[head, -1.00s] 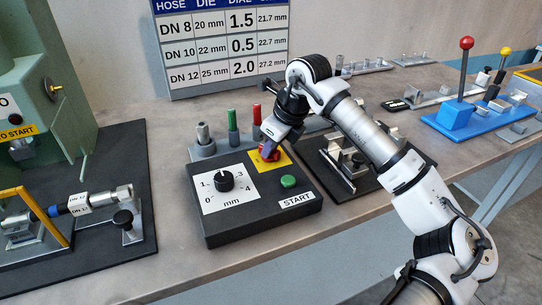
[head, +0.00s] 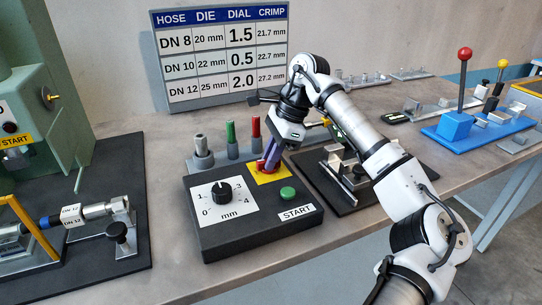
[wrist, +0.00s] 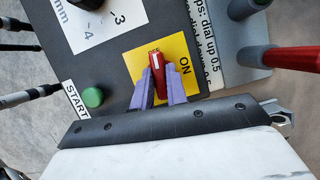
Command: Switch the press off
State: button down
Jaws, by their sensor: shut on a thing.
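The press's control box (head: 255,236) is dark, with a yellow plate (head: 267,177) near its back right corner. On the plate sits a red switch (wrist: 158,76), a narrow handle with a white mark at its upper end in the wrist view. The word ON is printed to the right of the handle there; the mark points up, not at that word. In the head view my gripper (head: 268,163) partly hides the switch.
A green START button (head: 288,193) and a black dial knob (head: 221,192) lie close by on the box. Upright green (head: 232,139) and red (head: 256,134) pins stand behind it. The green press (head: 35,110) is at left, a fixture (head: 340,170) at right.

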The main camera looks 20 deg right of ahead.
jog(key=shift+n, duration=0.6)
jog(key=shift+g, duration=0.3)
jog(key=c, duration=1.4)
grip_release()
jog(key=shift+r, duration=0.1)
jog(key=p+v, duration=0.1)
jog(key=v, duration=1.2)
jog(key=shift+r, duration=0.35)
jog(key=shift+d+f, duration=0.1)
